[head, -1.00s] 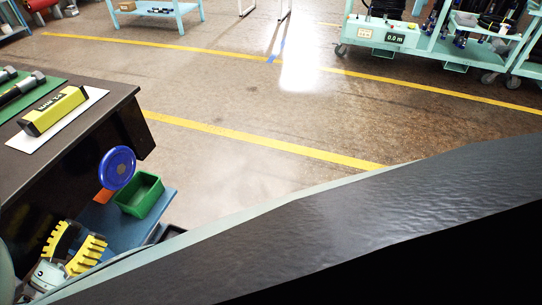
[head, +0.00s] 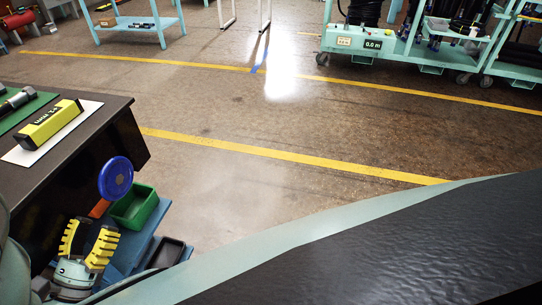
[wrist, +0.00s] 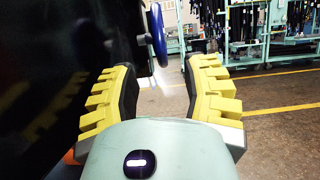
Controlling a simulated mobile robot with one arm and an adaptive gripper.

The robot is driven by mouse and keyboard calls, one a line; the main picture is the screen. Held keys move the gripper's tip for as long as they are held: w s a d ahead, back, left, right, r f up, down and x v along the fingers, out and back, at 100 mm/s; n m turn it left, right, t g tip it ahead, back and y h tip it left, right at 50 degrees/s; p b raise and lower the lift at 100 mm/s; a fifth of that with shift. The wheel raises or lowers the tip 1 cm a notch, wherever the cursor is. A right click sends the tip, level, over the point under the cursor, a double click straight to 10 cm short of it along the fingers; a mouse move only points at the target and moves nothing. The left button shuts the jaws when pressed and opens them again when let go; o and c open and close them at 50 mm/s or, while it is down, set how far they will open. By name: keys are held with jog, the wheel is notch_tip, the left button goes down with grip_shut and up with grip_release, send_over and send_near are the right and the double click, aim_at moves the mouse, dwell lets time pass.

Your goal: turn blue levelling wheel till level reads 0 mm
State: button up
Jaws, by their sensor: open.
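The blue levelling wheel (head: 116,177) stands out from the end of the dark table (head: 48,109), at its right side in the head view. In the wrist view the wheel (wrist: 158,35) shows edge-on, beyond and between the fingertips. The yellow level (head: 50,123) lies on a white sheet on the table top. Its display is turned and too small to read surely. My gripper (head: 91,230), with yellow ribbed fingers, is below the wheel in the head view. It is open and empty, apart from the wheel; the wrist view also shows its spread fingers (wrist: 164,66).
A green bin (head: 136,208) and a dark tray (head: 168,254) sit on a blue shelf beside the table. An orange part (head: 101,208) lies just below the wheel. A teal cart (head: 375,48) reading 0.0 m stands far off. The floor between is clear.

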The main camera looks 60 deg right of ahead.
aim_at(126, 158)
jog(key=p+x, duration=0.2)
jog(key=x, duration=0.8)
jog(key=shift+d+r, duration=0.1)
jog(key=shift+d, duration=0.3)
jog(key=shift+o, duration=0.2)
jog(key=shift+a, duration=0.1)
grip_shut()
